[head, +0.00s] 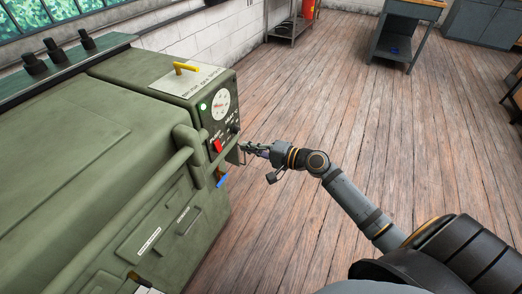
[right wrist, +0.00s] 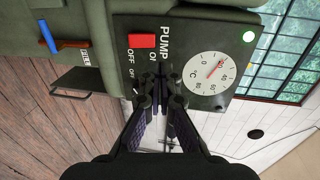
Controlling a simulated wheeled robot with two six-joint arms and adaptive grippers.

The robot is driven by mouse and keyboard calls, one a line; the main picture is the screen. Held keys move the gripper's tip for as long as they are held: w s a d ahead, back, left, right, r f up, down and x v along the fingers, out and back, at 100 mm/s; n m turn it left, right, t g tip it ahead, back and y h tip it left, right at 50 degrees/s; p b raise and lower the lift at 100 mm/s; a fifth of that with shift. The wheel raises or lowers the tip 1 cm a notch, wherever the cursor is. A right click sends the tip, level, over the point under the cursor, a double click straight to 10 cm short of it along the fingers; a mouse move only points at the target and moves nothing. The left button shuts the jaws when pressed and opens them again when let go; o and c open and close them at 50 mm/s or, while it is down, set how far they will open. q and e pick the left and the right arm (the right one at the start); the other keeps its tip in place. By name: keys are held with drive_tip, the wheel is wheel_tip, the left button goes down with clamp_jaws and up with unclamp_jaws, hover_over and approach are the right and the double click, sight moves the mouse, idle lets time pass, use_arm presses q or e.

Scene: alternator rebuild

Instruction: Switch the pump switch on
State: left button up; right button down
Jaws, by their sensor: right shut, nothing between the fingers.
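The red pump switch (head: 216,146) sits on the dark control panel at the end of the green machine. In the right wrist view the red switch (right wrist: 142,41) shows beside the word PUMP, with ON and OFF marks by it. I cannot tell which way it is set. My right gripper (head: 243,149) is shut and empty, just off the panel. In the right wrist view its fingertips (right wrist: 161,80) are in front of the panel, below the switch in the picture, and hide part of the panel. My left gripper is not in view.
A round dial (head: 220,104) and a lit green lamp (head: 203,107) are on the same panel. A yellow handle (head: 185,67) stands on the machine's top. A blue handle (head: 220,181) sticks out below the panel.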

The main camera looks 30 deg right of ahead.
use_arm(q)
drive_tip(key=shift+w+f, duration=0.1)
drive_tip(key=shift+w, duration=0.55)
use_arm(e)
drive_tip(key=shift+r+v, duration=0.2)
drive_tip(key=shift+v, duration=1.95)
